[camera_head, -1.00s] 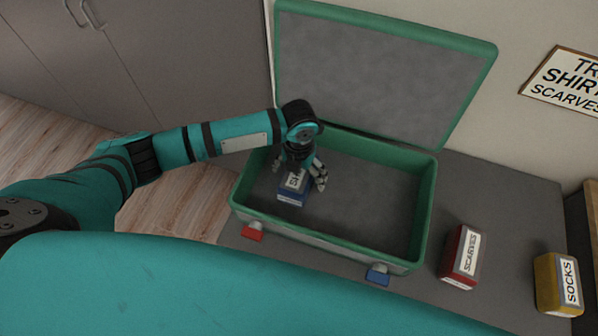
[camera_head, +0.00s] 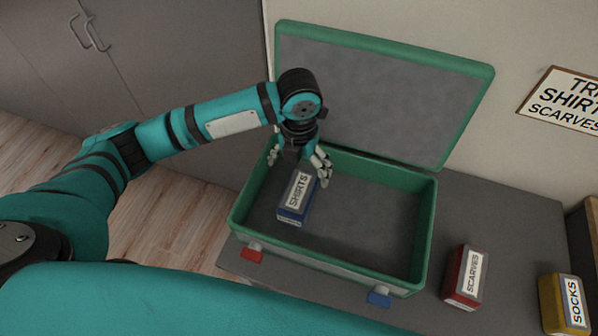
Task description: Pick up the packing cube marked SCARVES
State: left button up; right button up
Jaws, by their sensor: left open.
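The red packing cube marked SCARVES (camera_head: 464,277) stands on the grey surface to the right of the open suitcase. A blue packing cube marked SHIRTS (camera_head: 297,197) sits inside the green-rimmed suitcase (camera_head: 427,235), at its left end. My left gripper (camera_head: 297,172) is open above the far end of the blue cube, with its fingers spread to either side and nothing held. It is well to the left of the red cube. My right gripper does not show.
A yellow cube marked SOCKS (camera_head: 566,303) stands at the far right. The suitcase lid (camera_head: 375,95) stands open at the back. A partly cut-off sign (camera_head: 565,100) hangs on the wall. The right part of the suitcase is empty.

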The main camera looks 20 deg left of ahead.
aim_at(462, 289)
jog(key=z, duration=1.3)
jog(key=k, duration=0.1)
